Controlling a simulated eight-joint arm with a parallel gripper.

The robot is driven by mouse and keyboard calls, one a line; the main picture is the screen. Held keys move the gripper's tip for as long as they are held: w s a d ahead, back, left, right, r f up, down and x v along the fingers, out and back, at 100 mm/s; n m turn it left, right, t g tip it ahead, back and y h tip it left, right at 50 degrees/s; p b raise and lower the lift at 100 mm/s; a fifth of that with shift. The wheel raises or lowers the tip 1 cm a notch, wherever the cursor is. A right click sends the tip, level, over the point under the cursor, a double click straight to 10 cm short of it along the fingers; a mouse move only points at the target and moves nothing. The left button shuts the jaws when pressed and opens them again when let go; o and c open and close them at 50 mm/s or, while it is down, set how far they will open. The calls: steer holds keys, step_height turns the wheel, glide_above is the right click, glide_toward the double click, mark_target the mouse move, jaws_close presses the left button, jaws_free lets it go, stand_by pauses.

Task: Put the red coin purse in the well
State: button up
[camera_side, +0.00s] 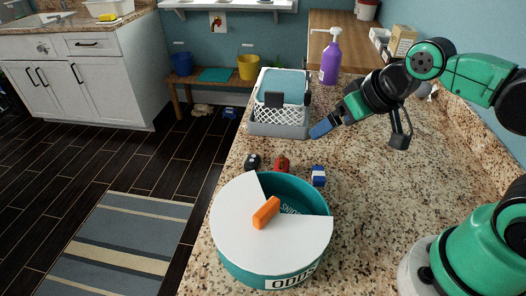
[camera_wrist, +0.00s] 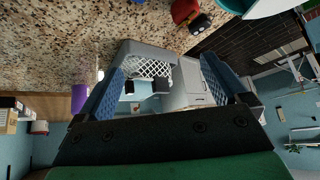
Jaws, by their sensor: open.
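The red coin purse (camera_side: 282,162) lies on the granite counter just behind a round teal tub (camera_side: 240,267). It also shows at the top edge of the wrist view (camera_wrist: 184,10). The tub has a white lid (camera_side: 240,215) with an orange handle (camera_side: 266,212) and a wedge-shaped opening at the back right, which shows the teal interior; this seems to be the well. My gripper (camera_side: 321,129) is open and empty, above the counter behind the purse and to its right. In the wrist view, a white lattice lies between its blue fingers (camera_wrist: 162,68).
A black item (camera_side: 252,161) sits left of the purse and a blue-and-white item (camera_side: 318,176) sits to its right. A grey basket (camera_side: 277,130) with a white lattice stands left of my gripper. A purple pump bottle (camera_side: 330,62) stands behind. The counter's right middle is clear.

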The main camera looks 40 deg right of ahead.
steer(key=m, duration=0.1)
steer(key=m+g+y, duration=0.4)
steer(key=m+y, duration=0.2)
steer(key=m, duration=0.3)
glide_toward(281, 168)
steer(key=w, duration=0.2)
steer(key=w+f+m+y, duration=0.1)
steer(key=m, duration=0.1)
steer(key=w+f+m+y, duration=0.1)
steer(key=f+m+y, duration=0.1)
steer(key=shift+w+a+m+g, duration=0.1)
steer(key=shift+w+m+g, duration=0.05)
steer(key=shift+m+g, duration=0.2)
steer(key=f+m+y, duration=0.1)
steer(key=d+f+m+y, duration=0.1)
steer(key=f+m+y, duration=0.1)
steer(key=shift+s+f+g, duration=0.25)
steer(key=shift+f+g, duration=0.05)
steer(key=shift+g, duration=0.05)
steer(key=shift+s+d+f+m+y, duration=0.15)
steer(key=shift+s+f+m+y, duration=0.15)
steer(key=shift+f+y, duration=0.25)
steer(key=shift+a+f, duration=0.15)
steer(key=shift+a, duration=0.1)
steer(key=shift+x, duration=2.55)
steer(key=shift+s, duration=0.1)
